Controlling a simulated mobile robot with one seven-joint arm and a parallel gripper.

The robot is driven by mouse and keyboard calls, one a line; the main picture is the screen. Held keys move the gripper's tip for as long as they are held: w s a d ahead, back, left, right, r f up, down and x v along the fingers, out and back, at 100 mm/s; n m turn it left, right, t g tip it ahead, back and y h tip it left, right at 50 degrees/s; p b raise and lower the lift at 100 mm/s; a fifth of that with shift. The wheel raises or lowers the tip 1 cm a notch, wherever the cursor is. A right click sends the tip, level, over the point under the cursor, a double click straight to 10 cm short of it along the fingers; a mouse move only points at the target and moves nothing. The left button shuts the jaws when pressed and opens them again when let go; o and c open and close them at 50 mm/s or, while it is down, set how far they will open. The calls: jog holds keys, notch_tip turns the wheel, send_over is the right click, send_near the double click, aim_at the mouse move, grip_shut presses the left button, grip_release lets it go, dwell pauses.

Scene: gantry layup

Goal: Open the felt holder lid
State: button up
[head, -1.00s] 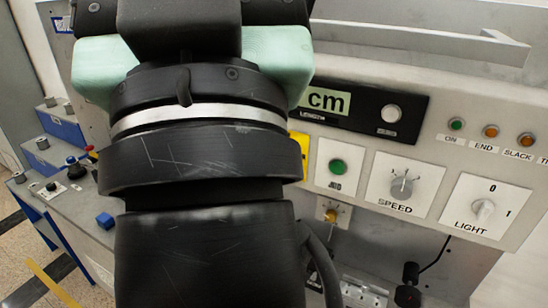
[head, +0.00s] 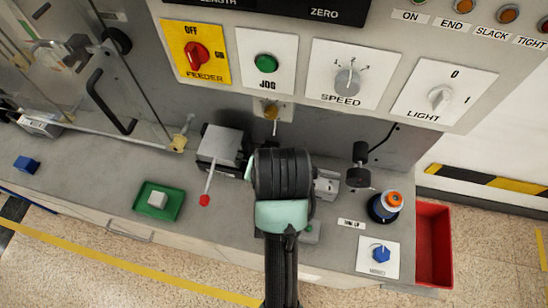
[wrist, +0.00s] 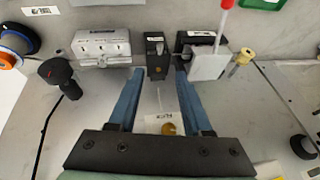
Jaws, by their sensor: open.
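My gripper (wrist: 158,73) is open and empty in the wrist view, its two blue fingers apart. A small dark block (wrist: 156,58) with a light top part lies just beyond and between the fingertips; it may be the felt holder, but I cannot read a name on it. I cannot tell whether the fingers touch it. In the head view my arm covers this block and the fingertips. To one side is a box with a grey plate (head: 222,146) and a red-tipped lever (head: 206,192); its plate also shows in the wrist view (wrist: 208,66).
A grey slotted block (head: 327,186) and a black knob on a post (head: 358,176) stand to the right. A green tray (head: 171,208) lies left, a red bin (head: 434,245) far right. The control panel (head: 300,70) overhangs behind.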

jog(key=p+x, duration=0.1)
jog(key=x, duration=1.1)
jog(key=shift+f, duration=0.25)
grip_shut()
dwell(1.1)
